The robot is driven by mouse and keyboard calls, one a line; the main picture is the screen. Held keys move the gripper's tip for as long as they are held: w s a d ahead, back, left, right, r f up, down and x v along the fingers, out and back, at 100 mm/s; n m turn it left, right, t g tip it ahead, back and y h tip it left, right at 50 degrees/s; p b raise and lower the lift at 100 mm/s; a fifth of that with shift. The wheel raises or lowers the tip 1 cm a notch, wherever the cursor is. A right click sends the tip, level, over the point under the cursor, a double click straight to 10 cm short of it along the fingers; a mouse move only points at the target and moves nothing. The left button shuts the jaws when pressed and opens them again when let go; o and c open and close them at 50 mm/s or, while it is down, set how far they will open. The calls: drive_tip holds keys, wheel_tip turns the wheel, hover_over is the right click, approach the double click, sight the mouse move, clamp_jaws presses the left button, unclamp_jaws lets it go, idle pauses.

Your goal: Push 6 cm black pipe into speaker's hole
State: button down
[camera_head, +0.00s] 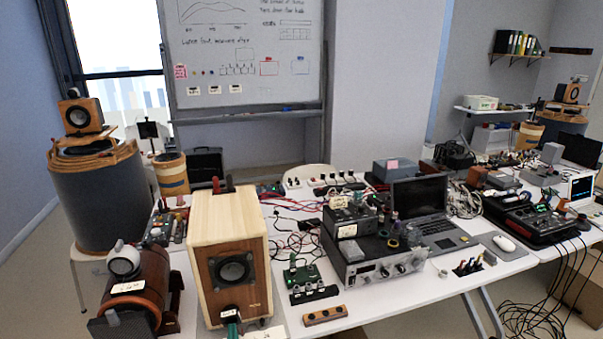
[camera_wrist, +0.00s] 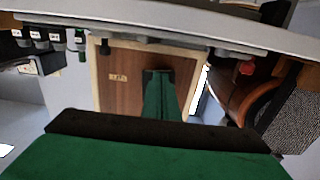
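The speaker (camera_head: 200,220) is a pale wooden box on the table, with a brown front and a round black driver (camera_head: 233,268). Its brown front also shows in the wrist view (camera_wrist: 125,95), apparently upside down. My gripper (camera_head: 232,318) is at the lower front of the speaker. In the wrist view, one green finger with a black edge fills the bottom, and a narrower green part (camera_wrist: 158,97) reaches to the speaker's front. A dark spot (camera_wrist: 157,74) lies at its tip; I cannot tell whether it is the black pipe or the hole. The finger gap is hidden.
A brown cylinder (camera_head: 140,285) stands close left of the speaker. A black rack (camera_head: 313,294), a wooden block (camera_head: 325,315) and a grey instrument (camera_head: 375,265) stand to its right. The table is crowded.

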drive_tip(key=shift+w+a, duration=0.15)
drive_tip(key=shift+w, duration=0.45)
drive_tip(key=v, duration=0.8)
idle(0.8)
drive_tip(key=shift+r, duration=0.1)
drive_tip(key=s+d+f+h, duration=0.1)
drive_tip(key=s+d, duration=0.4)
drive_tip(key=s, duration=0.3)
drive_tip(key=s+d+f+g, duration=0.1)
drive_tip(key=s+d+f, duration=0.1)
drive_tip(key=s+d, duration=0.35)
drive_tip(key=s+d+f+h, duration=0.1)
drive_tip(key=s+d, duration=0.3)
drive_tip(key=s, duration=0.6)
drive_tip(key=s+d+r+m+h, duration=0.1)
drive_tip(key=s+r, duration=0.2)
drive_tip(key=s, duration=0.3)
drive_tip(key=s+d+r+m+h, duration=0.1)
drive_tip(key=s+d+r, duration=0.1)
drive_tip(key=s, duration=0.4)
drive_tip(key=s+d+r+m+g+h, duration=0.1)
drive_tip(key=s+r, duration=0.3)
drive_tip(key=s, duration=0.2)
drive_tip(key=shift+s+r, duration=0.2)
drive_tip(key=shift+s, duration=0.1)
drive_tip(key=shift+w+d, duration=0.1)
